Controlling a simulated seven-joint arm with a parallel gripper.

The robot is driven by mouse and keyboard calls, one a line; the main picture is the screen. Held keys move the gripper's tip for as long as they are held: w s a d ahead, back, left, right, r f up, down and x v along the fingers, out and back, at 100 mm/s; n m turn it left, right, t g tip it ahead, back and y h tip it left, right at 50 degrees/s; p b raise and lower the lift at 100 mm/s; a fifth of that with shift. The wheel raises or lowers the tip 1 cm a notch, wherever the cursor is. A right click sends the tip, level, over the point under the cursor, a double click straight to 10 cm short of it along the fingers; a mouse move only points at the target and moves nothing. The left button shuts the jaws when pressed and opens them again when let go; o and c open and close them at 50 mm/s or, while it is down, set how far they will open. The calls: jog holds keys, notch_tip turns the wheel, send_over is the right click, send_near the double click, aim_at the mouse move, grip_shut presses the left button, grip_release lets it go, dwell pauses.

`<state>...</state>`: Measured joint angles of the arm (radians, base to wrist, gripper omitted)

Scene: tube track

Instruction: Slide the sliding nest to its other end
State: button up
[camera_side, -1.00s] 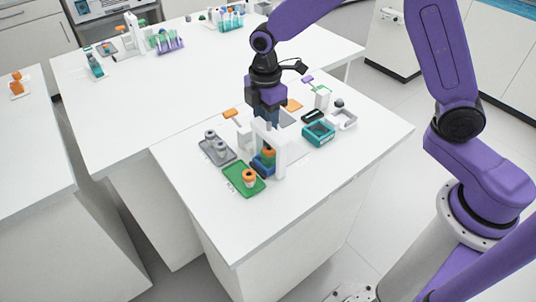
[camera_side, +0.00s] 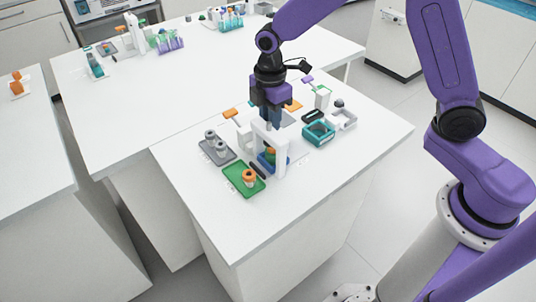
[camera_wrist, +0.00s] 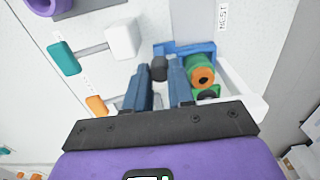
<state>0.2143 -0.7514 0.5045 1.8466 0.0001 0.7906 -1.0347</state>
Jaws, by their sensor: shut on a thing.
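The sliding nest is a blue block (camera_side: 266,161) on the table, beneath a white arch (camera_side: 282,163). It holds a green tube with an orange cap, partly hidden by the arch in the side view. In the wrist view the blue nest (camera_wrist: 205,48) and the tube's orange top (camera_wrist: 203,76) show just right of my fingers. My gripper (camera_wrist: 160,82) points down behind the arch, with its fingers closed on a dark round knob (camera_wrist: 159,67) at the nest's side. The side view shows my gripper (camera_side: 273,124) too, its tips partly hidden by the arch.
A green tray (camera_side: 238,183) with an orange-capped piece lies in front of the arch. A grey tray (camera_side: 229,160) with grey pieces stands to its left. A teal box (camera_side: 319,133) and a white tray (camera_side: 343,119) stand to the right. The table's front is clear.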

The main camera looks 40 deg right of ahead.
jog(key=shift+d, duration=2.85)
jog(key=o, duration=0.6)
jog(key=shift+o, duration=0.2)
notch_tip(320, 180, up, 5)
jog(key=s+d+r+m, duration=0.1)
jog(key=s+d+m, duration=0.1)
jog(key=s, duration=1.2)
jog(key=s+d+r+m, duration=0.1)
jog(key=s+d+m, duration=0.2)
jog(key=s, duration=1.1)
jog(key=shift+s+d+r, duration=0.15)
jog(key=shift+s+r, duration=0.25)
